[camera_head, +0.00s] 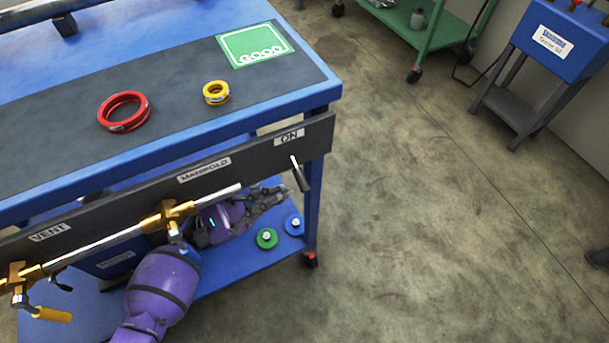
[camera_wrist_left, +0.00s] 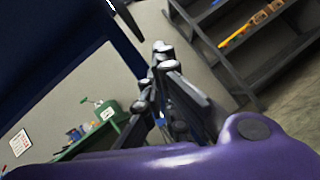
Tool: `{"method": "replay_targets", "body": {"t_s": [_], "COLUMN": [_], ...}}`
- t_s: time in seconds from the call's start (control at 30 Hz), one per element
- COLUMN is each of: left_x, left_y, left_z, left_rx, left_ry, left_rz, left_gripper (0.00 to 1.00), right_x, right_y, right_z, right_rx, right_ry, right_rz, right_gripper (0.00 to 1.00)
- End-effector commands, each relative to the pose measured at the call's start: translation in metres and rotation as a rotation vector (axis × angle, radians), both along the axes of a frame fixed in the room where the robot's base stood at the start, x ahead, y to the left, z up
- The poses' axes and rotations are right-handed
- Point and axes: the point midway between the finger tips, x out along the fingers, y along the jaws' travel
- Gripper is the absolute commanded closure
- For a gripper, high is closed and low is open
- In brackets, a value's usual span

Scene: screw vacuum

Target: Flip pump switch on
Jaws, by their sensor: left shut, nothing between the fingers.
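The pump switch (camera_head: 301,177) is a lever with a pale stem and a dark handle, hanging down and tilted right below the ON label (camera_head: 289,137) at the right end of the dark front rail. A dark rod with a pale end, which looks like the same lever, shows at the top of the left wrist view (camera_wrist_left: 125,16). My left gripper (camera_head: 279,194) is shut and empty, below the rail and just left of the switch handle, apparently apart from it. Its fingertips also show in the left wrist view (camera_wrist_left: 165,56). My right gripper is not in view.
The manifold pipe (camera_head: 110,240) with brass valves runs along the rail, above my left arm. Red rings (camera_head: 124,112) and yellow rings (camera_head: 216,93) lie on the bench top.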

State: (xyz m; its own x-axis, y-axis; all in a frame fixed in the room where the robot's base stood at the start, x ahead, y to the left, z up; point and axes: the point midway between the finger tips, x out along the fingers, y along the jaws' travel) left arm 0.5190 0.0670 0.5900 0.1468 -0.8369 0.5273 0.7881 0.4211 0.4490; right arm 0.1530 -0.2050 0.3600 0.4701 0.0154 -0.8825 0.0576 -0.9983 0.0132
Motion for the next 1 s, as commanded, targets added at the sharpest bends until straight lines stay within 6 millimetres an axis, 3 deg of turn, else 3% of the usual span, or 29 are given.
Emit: {"method": "replay_targets", "body": {"t_s": [0.47, 0.67, 1.0], "left_x": [-0.001, 0.002, 0.011], "left_y": [-0.003, -0.027, -0.087], "left_z": [0.003, 0.02, 0.058], "left_rx": [-0.001, -0.002, -0.001], "left_ry": [-0.027, -0.029, -0.028], "left_rz": [-0.007, -0.007, -0.007], "left_gripper": [1.0, 1.0, 1.0], "right_x": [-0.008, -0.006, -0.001], "right_y": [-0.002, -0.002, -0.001], "right_z": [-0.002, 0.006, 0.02], "right_rx": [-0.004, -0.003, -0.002], "right_ry": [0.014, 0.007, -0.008], "right_rz": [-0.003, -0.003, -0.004], "right_gripper": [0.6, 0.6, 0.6]}}
